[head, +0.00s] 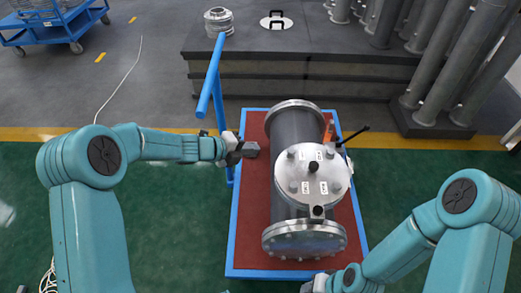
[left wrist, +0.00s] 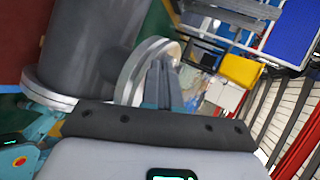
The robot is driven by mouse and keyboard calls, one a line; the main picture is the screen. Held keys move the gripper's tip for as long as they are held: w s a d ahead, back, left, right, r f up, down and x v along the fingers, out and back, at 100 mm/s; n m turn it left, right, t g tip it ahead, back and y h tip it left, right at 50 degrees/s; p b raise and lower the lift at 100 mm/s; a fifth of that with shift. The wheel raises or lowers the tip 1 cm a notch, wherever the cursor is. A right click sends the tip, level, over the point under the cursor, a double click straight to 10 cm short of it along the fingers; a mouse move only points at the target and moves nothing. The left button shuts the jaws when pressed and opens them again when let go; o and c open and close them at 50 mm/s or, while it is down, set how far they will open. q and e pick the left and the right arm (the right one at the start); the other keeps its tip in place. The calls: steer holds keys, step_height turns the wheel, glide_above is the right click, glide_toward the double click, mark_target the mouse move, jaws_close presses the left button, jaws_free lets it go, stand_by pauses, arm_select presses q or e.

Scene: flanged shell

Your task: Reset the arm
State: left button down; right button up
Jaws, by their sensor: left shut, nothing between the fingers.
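My left arm (head: 165,147) reaches in from the left. Its gripper (head: 250,150) is over the left edge of the cart, beside the grey flanged shell (head: 285,215) and apart from it. In the left wrist view the gripper's fingers (left wrist: 160,85) are together with nothing between them. The shell's grey body and flange also show there (left wrist: 90,50). My right arm (head: 400,250) comes in from the lower right. Its gripper (head: 315,285) shows only in part at the bottom edge, near the shell's front flange, and its fingers are not clear.
The shell lies on a red-topped cart with a blue frame (head: 233,250) and a blue handle (head: 210,90). A round bolted cover (head: 315,187) and a black lever (head: 352,134) stick up from it. Grey pipes (head: 440,65) stand at the back right. Green floor is free at left.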

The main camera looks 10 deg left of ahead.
arm_select(q)
steer(key=s+a+r, duration=0.1)
steer(key=a+r, duration=0.1)
steer(key=a, duration=0.2)
steer(key=s+d+f+n+g+y, duration=0.1)
steer(key=s+d+f+n, duration=0.2)
steer(key=s+f+n, duration=0.35)
steer(key=s+d+f+n+g, duration=0.1)
steer(key=s+d+f+n, duration=0.3)
steer(key=s+f+n, duration=0.25)
steer(key=s+a+f+n+g+y, duration=0.2)
steer(key=s+f+n, duration=0.2)
steer(key=s+n, duration=0.5)
steer(key=s+a+f+n+g+y, duration=0.2)
steer(key=s+f+n+g+y, duration=0.1)
steer(key=s+n, duration=0.65)
step_height(320, 180, up, 13)
steer(key=p, duration=1.4)
steer(key=shift+r+m, duration=0.2)
steer(key=shift+m, duration=0.25)
